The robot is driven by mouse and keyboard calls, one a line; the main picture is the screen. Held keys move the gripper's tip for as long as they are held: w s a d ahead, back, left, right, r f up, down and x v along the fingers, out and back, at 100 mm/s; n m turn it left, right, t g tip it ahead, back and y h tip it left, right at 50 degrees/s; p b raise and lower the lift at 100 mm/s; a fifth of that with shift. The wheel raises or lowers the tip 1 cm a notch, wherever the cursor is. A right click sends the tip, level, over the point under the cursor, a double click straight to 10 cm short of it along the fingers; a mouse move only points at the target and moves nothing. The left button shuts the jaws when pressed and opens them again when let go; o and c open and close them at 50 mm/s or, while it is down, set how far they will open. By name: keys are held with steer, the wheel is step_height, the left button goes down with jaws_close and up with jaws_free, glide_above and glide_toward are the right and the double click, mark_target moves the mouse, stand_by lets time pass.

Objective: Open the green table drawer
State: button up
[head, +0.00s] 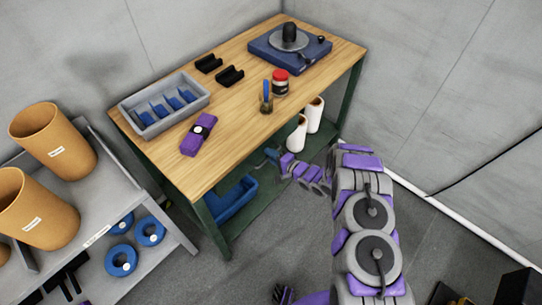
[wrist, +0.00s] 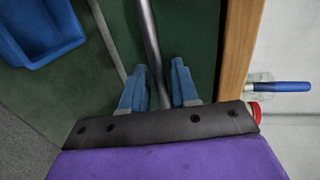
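The wrist view shows a green panel (wrist: 200,25), which looks like the drawer front, beside the wooden tabletop edge (wrist: 240,50). A grey metal bar handle (wrist: 148,35) runs along it. My gripper (wrist: 159,68) has its two blue fingers on either side of the bar, with small gaps showing, so it looks open around the handle. Contact cannot be told. In the head view my gripper (head: 268,155) is just below the front edge of the wooden table (head: 240,120). The drawer front is hidden there by the tabletop.
A blue bin (head: 232,200) sits on the green lower shelf, near two white rolls (head: 298,133). A grey shelf (head: 115,215) with tan pots stands at the left. The tabletop holds a grey tray (head: 150,122) and a purple pack (head: 197,135).

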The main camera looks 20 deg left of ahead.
steer(key=shift+d, duration=0.1)
jaws_close()
steer(key=shift+s, duration=0.1)
stand_by(0.3)
steer(key=f+p+v, duration=0.1)
steer(key=f+v, duration=0.1)
steer(key=v, duration=1.1)
steer(key=d+f+v, duration=0.1)
steer(key=f+v, duration=0.2)
steer(key=v, duration=1)
steer(key=shift+s+d+f+p, duration=0.25)
steer(key=shift+s+p, duration=0.05)
steer(key=shift+p, duration=0.05)
